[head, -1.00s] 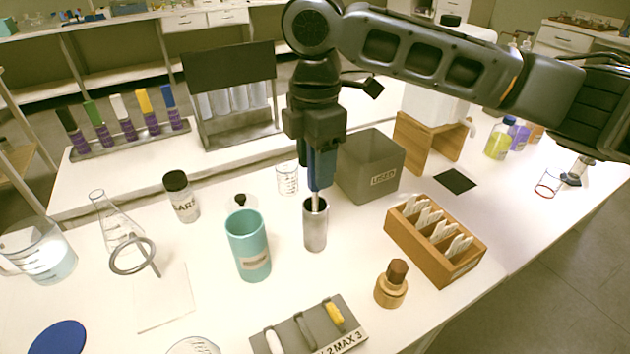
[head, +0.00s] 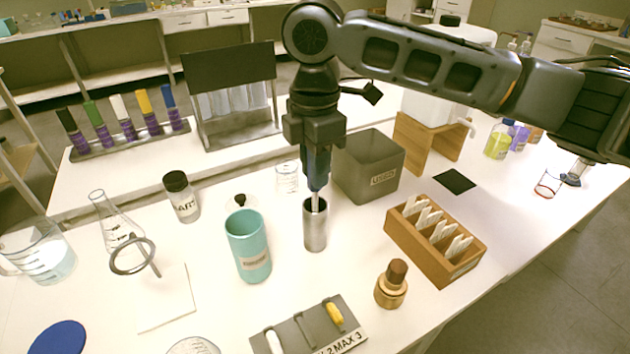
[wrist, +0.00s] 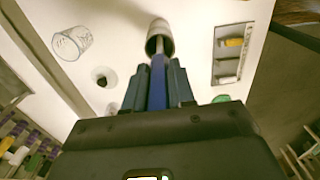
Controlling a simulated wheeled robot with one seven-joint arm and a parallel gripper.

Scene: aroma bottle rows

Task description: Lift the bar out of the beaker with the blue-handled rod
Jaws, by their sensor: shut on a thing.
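My gripper (head: 317,180) points down over a metal cylinder (head: 315,228) in the middle of the table. It is shut on the blue handle of the rod (wrist: 162,92), which shows between the fingers in the wrist view. The rod's pale shaft (head: 315,202) runs down into the cylinder's mouth; its lower end is hidden inside. A large beaker (head: 42,252) with clear liquid stands at the far left. A smaller glass beaker (head: 287,177) stands behind the cylinder. I cannot make out the bar in either one.
A teal cup (head: 248,245) stands left of the cylinder, and a grey box (head: 370,170) close behind to the right. A wooden card box (head: 435,240) and a wood-capped bottle (head: 391,285) are at right. A flask (head: 115,225) with a ring is at left.

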